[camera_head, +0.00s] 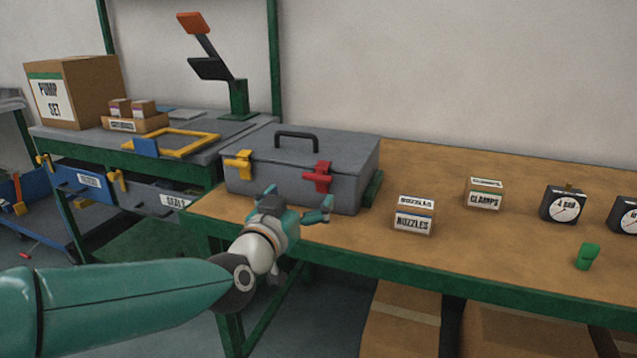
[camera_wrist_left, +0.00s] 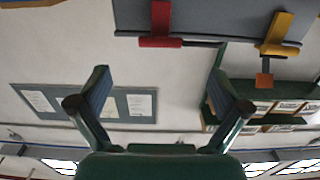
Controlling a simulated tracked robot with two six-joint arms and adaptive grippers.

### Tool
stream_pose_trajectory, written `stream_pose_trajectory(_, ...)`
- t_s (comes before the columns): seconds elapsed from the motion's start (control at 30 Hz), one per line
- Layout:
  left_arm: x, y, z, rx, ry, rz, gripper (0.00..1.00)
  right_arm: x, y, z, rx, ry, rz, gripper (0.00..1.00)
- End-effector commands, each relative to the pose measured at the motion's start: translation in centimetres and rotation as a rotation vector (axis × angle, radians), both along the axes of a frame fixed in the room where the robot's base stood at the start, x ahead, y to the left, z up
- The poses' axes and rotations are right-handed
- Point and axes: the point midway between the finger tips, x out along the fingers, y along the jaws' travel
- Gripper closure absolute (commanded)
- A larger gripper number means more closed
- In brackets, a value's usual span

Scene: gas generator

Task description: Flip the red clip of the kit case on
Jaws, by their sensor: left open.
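The grey kit case (camera_head: 300,165) stands shut on the wooden table, with a black handle on top. Its red clip (camera_head: 318,177) is on the right of the front face and its yellow clip (camera_head: 239,164) on the left. In the left wrist view the red clip (camera_wrist_left: 160,28) is at the top, beyond the fingers, and the yellow clip (camera_wrist_left: 278,36) is at the upper right. My left gripper (camera_head: 300,203) is open and empty in front of the case, below and apart from the red clip. My right gripper is not in view.
A nuzzles box (camera_head: 413,217), a clamps box (camera_head: 483,194), black gauges (camera_head: 563,205) and a green part (camera_head: 587,256) stand to the right on the wooden table (camera_head: 450,245). A grey bench with a yellow frame (camera_head: 172,143) and a pump set box (camera_head: 75,90) is left.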

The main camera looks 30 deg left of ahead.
Motion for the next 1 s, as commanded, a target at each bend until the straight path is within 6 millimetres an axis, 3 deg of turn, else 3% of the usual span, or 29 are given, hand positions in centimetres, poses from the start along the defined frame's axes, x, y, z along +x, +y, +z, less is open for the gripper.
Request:
stream_pose_trajectory(0.2,4.7,1.2,-0.2,-0.002,0.001,0.001,0.0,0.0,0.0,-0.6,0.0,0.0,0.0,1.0)
stream_pose_trajectory(0.43,7.8,1.9,-0.1,-0.001,0.001,0.001,0.0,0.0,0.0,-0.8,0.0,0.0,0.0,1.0)
stream_pose_trajectory(0.87,8.8,2.2,-0.1,-0.001,0.002,0.001,0.0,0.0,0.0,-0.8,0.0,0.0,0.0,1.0)
stream_pose_trajectory(1.0,8.7,2.2,-0.1,-0.001,0.002,0.001,0.22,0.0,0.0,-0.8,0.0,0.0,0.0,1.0)
